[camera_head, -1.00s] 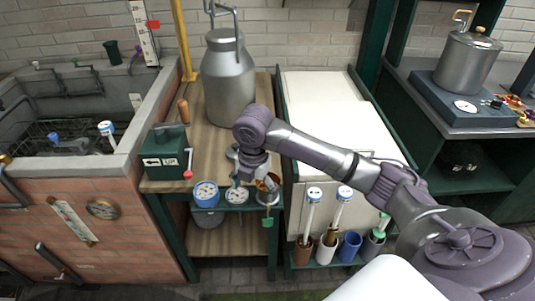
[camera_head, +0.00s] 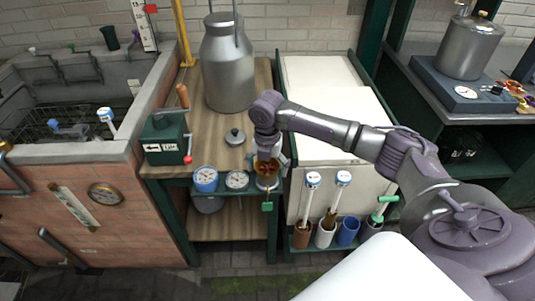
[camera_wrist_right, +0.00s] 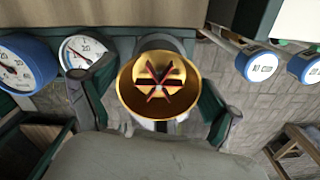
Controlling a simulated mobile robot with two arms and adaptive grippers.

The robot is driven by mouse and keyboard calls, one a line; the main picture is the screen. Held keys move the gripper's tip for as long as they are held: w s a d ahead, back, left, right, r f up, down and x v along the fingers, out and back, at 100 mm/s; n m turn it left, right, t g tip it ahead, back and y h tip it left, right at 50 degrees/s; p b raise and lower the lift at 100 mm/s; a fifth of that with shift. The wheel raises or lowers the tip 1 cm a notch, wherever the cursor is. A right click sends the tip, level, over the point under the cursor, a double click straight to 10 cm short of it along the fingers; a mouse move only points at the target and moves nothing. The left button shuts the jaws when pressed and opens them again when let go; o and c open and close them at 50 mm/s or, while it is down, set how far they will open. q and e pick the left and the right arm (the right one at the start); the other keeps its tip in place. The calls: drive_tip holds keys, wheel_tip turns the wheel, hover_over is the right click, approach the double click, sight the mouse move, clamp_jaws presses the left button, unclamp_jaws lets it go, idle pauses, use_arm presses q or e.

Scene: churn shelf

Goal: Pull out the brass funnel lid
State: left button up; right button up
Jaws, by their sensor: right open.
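The brass funnel lid (camera_head: 267,171) sits at the front right corner of the wooden bench, in a holder beside two round dials. In the right wrist view the funnel (camera_wrist_right: 158,88) is a wide gold cone with dark reddish bars across its middle. My right gripper (camera_head: 268,163) is above it, pointing down. In the wrist view its fingers (camera_wrist_right: 158,104) are spread, one on each side of the funnel. I cannot tell whether they touch it. What lies under the cone is mostly hidden. My left gripper is not in view.
The blue dial (camera_head: 206,179) and white dial (camera_head: 237,180) stand close on the left. A green tag (camera_head: 267,206) hangs below the funnel. A grey knobbed lid (camera_head: 235,137) and a metal churn (camera_head: 228,66) stand behind. Capped tubes (camera_head: 313,180) are at right.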

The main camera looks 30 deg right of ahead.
drive_tip(key=shift+f, duration=1.4)
drive_tip(key=shift+c, duration=0.2)
